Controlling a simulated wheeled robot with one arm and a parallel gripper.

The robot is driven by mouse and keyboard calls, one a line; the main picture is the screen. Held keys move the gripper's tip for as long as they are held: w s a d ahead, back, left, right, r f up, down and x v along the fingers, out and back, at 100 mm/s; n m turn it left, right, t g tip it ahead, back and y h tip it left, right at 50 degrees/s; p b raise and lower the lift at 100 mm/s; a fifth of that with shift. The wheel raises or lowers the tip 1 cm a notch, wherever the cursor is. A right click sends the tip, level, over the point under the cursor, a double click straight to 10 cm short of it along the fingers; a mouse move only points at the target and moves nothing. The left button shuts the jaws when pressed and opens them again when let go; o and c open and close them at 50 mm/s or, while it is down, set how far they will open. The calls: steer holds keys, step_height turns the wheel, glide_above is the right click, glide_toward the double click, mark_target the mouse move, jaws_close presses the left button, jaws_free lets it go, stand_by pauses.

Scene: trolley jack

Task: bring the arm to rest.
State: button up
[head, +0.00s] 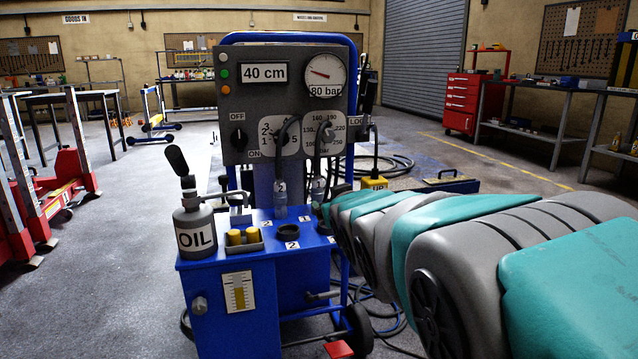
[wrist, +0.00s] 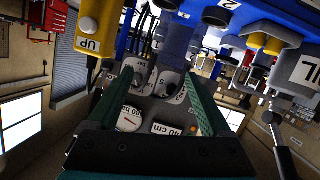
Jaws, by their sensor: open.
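My arm (head: 450,240) reaches in from the right in the head view, towards the right side of the blue trolley (head: 230,265). Its far end is hidden behind my own arm links there. In the wrist view my gripper (wrist: 163,85) shows two green fingers, spread apart with nothing held between them. The view is upside down. Beyond the fingers is the trolley's grey panel (head: 250,95), with a "40 cm" display (head: 264,72) and a round gauge (head: 324,71) reading 80 bar. The panel also shows in the wrist view (wrist: 150,110).
An oil can (head: 194,228) and yellow caps (head: 243,237) stand on the trolley top. A yellow "UP" pendant (head: 374,183) hangs at the trolley's right, near my arm. Hoses (head: 395,165) lie on the floor behind. A red jack (head: 60,185) stands left. Open floor lies between.

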steer(key=s+d+f+m+g+h+p, duration=0.1)
steer(key=s+d+f+g+p, duration=0.1)
steer(key=s+d+f+g, duration=0.35)
steer(key=s+d+f+m+g+h+p, duration=0.2)
steer(key=s+d+f, duration=0.3)
steer(key=s, duration=0.4)
steer(key=s+f+g+p, duration=0.1)
steer(key=s+f+g, duration=0.2)
steer(key=s, duration=1)
steer(key=s+d+f+m+g+p, duration=0.1)
steer(key=s+g, duration=0.4)
steer(key=s, duration=0.9)
step_height(320, 180, down, 2)
steer(key=shift+s+d+f+g+y+p, duration=0.2)
steer(key=shift+s+g+y+p, duration=0.15)
steer(key=shift+p, duration=0.2)
